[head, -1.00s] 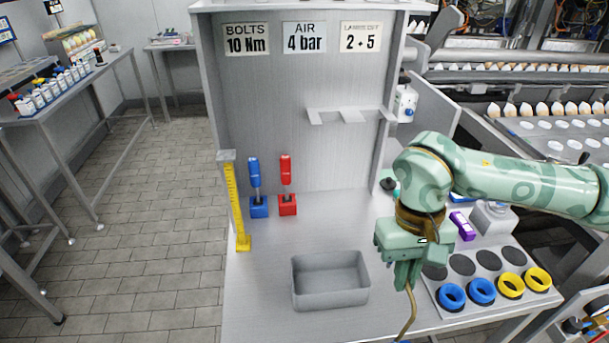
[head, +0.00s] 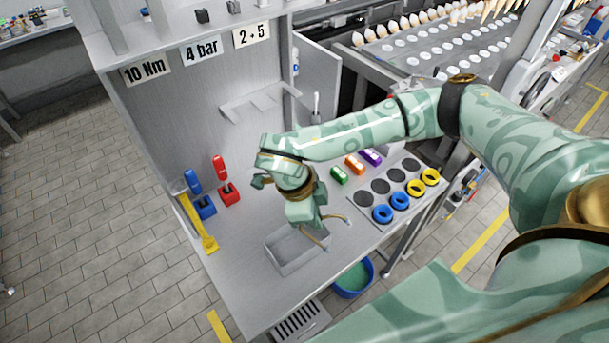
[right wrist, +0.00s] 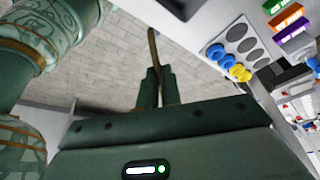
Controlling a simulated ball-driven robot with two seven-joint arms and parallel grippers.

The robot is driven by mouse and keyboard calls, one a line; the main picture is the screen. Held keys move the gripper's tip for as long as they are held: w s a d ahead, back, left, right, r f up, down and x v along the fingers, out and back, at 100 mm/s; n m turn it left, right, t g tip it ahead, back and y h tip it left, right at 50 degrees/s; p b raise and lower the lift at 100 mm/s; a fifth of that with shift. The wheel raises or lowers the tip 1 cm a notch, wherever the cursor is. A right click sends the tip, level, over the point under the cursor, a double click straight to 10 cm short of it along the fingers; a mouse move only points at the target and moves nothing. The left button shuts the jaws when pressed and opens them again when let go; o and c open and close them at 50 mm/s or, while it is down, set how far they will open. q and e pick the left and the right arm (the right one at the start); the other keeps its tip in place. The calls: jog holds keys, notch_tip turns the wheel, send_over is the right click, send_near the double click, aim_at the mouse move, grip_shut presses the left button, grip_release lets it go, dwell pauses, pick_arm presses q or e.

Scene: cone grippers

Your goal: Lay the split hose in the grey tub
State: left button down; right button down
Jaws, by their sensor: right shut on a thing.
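The split hose (head: 317,239) is thin and brown. It hangs from my right gripper (head: 307,219), with one end in front of the grey tub's right end and another stretch reaching right over the table. The grey tub (head: 301,262) is an open rectangular box near the table's front edge, its right part partly hidden by the gripper. I cannot tell whether the hose touches the tub. In the right wrist view, the fingers (right wrist: 156,90) are closed on the hose (right wrist: 152,46), which sticks out beyond them. My left gripper is not in view.
Blue rings (head: 383,214) and yellow rings (head: 417,188) sit on a grey board right of the tub. Green, orange and purple blocks stand behind it. A blue bucket (head: 354,283) is below the table edge.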

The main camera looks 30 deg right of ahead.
jog(key=w+m+y+p, duration=0.1)
jog(key=w+m+y, duration=0.2)
jog(key=m, duration=1.1)
jog(key=w+d+m+t+y+p, duration=0.1)
jog(key=w+m+y, duration=0.3)
jog(key=m+y, duration=0.4)
jog(key=m, duration=0.5)
jog(key=shift+d+r+m, duration=0.2)
jog(key=shift+r+m, duration=0.15)
jog(key=shift+m, duration=0.05)
jog(key=shift+p, duration=0.3)
notch_tip(320, 180, down, 10)
jog(key=b, duration=0.5)
jog(key=shift+b, duration=0.35)
